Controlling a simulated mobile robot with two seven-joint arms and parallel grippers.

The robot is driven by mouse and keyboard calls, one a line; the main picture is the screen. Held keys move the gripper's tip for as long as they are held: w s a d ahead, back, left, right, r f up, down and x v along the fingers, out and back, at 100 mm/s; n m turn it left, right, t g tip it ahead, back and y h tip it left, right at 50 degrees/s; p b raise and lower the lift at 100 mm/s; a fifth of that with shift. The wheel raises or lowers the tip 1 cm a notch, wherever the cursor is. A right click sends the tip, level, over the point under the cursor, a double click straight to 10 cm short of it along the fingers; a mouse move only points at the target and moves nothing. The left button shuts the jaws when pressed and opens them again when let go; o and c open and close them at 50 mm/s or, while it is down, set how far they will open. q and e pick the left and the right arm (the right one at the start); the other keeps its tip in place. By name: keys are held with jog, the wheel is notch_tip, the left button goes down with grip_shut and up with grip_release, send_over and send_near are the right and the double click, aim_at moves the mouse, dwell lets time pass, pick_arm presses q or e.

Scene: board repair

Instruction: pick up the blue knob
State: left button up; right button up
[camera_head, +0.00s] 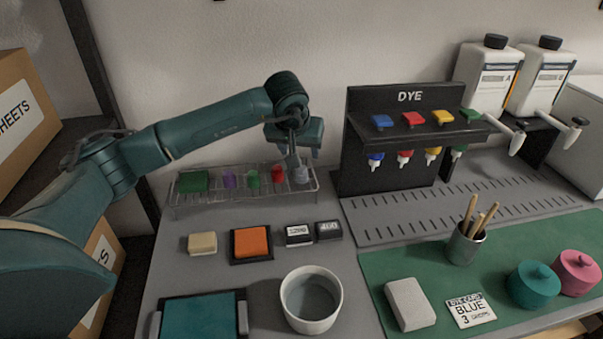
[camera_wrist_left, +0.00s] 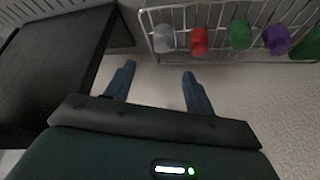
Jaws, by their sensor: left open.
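My left gripper (camera_head: 293,158) is open and empty, above and behind the right end of a wire rack (camera_head: 240,207). In the left wrist view its two fingertips (camera_wrist_left: 159,70) are spread apart, with the rack just beyond them. A pale grey-lavender knob (camera_head: 301,175) stands at the rack's right end, closest to the gripper; it also shows in the left wrist view (camera_wrist_left: 163,38), apart from the fingers. Red (camera_head: 277,174), green (camera_head: 252,178) and purple (camera_head: 229,180) pieces stand along the rack. No clearly blue knob shows on it. My right gripper is not in view.
A black dye stand (camera_head: 360,150) with coloured levers and nozzles stands right of the rack. A white cup (camera_head: 311,300), an orange pad (camera_head: 252,243) and two dark blocks sit in front.

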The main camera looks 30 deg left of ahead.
aim_at(302, 168)
pick_arm(q)
jog(key=x, duration=0.3)
jog(key=shift+w+f, duration=0.1)
jog(key=shift+f, duration=0.15)
jog(key=shift+s+f+x, duration=0.1)
jog(key=shift+s+x, duration=0.1)
jog(key=shift+x, duration=1.15)
jog(key=shift+s+f+x, duration=0.1)
jog(key=shift+s+x, duration=0.1)
jog(key=shift+x, duration=1.15)
jog(key=shift+c, duration=0.2)
jog(key=c, duration=1)
jog(key=shift+r, duration=0.1)
